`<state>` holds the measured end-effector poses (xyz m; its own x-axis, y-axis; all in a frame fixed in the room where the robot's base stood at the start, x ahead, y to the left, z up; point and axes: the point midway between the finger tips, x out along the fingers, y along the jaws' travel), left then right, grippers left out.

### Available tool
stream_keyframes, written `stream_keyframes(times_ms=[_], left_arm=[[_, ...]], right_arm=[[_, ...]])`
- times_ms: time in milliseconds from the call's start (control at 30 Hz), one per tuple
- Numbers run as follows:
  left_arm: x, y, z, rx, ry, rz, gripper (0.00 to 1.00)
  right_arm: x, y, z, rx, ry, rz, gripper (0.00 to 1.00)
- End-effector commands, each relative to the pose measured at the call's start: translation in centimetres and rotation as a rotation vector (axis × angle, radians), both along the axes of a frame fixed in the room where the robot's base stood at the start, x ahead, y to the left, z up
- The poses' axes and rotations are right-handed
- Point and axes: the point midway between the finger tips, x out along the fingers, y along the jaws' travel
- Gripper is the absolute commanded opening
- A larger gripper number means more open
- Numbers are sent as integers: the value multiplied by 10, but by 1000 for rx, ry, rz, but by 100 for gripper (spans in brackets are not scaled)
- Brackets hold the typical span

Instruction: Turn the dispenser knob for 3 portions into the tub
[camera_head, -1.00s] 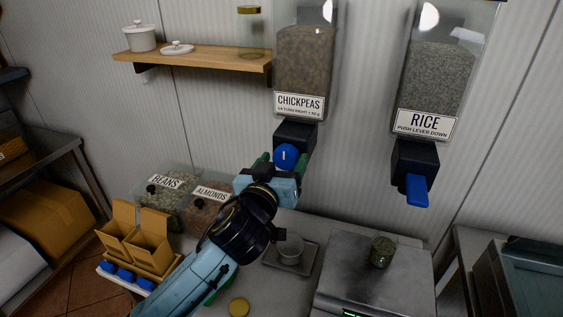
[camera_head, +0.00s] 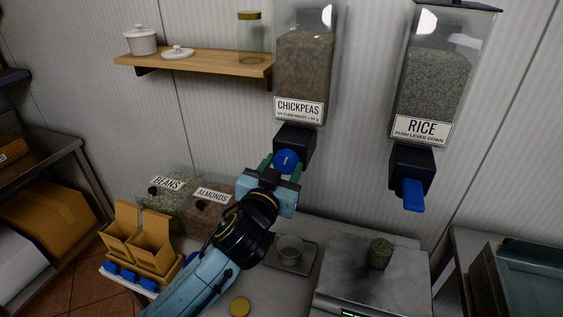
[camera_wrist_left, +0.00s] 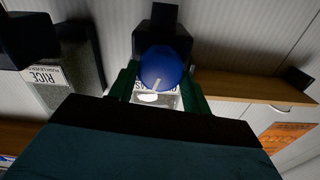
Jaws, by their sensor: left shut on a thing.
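The chickpeas dispenser (camera_head: 302,80) hangs on the wall, with a black outlet block (camera_head: 295,142) below it. Its round blue knob (camera_head: 287,158) has a white line, which looks tilted in the left wrist view (camera_wrist_left: 160,68). My left gripper (camera_head: 282,168) is shut on the knob, with one green finger on each side. A small clear tub (camera_head: 290,248) stands on a tray (camera_head: 273,262) below the dispenser. I cannot make out any chickpeas in it. My right gripper is not in view.
The rice dispenser (camera_head: 434,80) with its blue lever (camera_head: 413,195) hangs to the right. Bins of beans (camera_head: 160,200) and almonds (camera_head: 222,190) stand left. A wooden shelf (camera_head: 205,64) is above them.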

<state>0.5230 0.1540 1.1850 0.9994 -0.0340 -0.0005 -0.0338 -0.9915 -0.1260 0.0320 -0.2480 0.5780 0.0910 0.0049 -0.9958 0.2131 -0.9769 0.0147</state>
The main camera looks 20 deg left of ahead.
Motion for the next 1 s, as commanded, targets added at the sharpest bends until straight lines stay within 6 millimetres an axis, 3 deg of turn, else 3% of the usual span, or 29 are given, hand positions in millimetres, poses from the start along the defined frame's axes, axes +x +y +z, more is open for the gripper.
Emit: stream_keyframes(times_ms=[1000], left_arm=[[0, -3, 1, 956, -34, -1, 26]], right_arm=[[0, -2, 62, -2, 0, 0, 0]])
